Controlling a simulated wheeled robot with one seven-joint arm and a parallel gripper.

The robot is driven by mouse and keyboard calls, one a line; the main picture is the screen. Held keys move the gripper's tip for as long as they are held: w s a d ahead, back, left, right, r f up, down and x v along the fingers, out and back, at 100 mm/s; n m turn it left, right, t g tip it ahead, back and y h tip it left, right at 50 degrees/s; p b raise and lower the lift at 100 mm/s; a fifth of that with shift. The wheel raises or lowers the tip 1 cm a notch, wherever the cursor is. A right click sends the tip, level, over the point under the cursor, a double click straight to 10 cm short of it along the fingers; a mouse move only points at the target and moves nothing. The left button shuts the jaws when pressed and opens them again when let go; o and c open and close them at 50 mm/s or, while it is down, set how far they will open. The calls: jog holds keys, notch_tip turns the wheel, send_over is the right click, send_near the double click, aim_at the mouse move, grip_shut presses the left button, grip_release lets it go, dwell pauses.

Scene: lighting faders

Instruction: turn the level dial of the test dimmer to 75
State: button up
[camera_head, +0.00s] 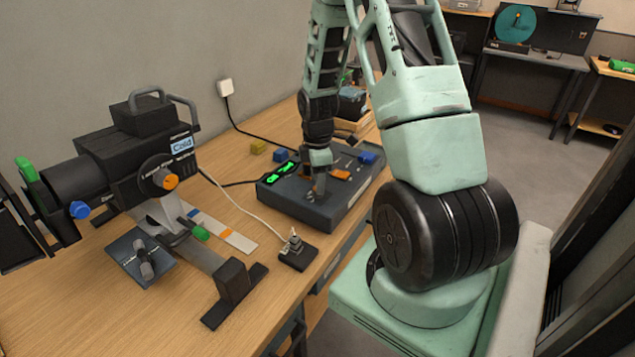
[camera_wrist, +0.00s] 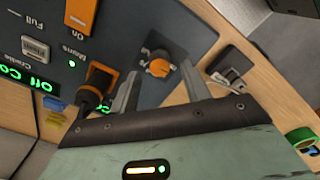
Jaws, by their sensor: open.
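The test dimmer (camera_head: 322,212) is a dark grey box on the wooden bench, with a lit green display (camera_head: 280,174) at its left. In the wrist view its panel (camera_wrist: 130,18) fills the upper left. A dial with an orange top (camera_wrist: 158,68) sits on a black plate; its label is partly hidden and its setting cannot be read. My gripper (camera_wrist: 160,72) is open, with one finger on each side of this dial and no clear contact.
An orange-and-black fitting (camera_wrist: 97,85) stands close to my left finger. A black socket block (camera_head: 297,252) with a plug stands before the dimmer. A black stage lamp (camera_head: 140,155) fills the bench's left.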

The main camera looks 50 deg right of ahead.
jog(key=shift+f, duration=1.2)
jog(key=c, duration=1)
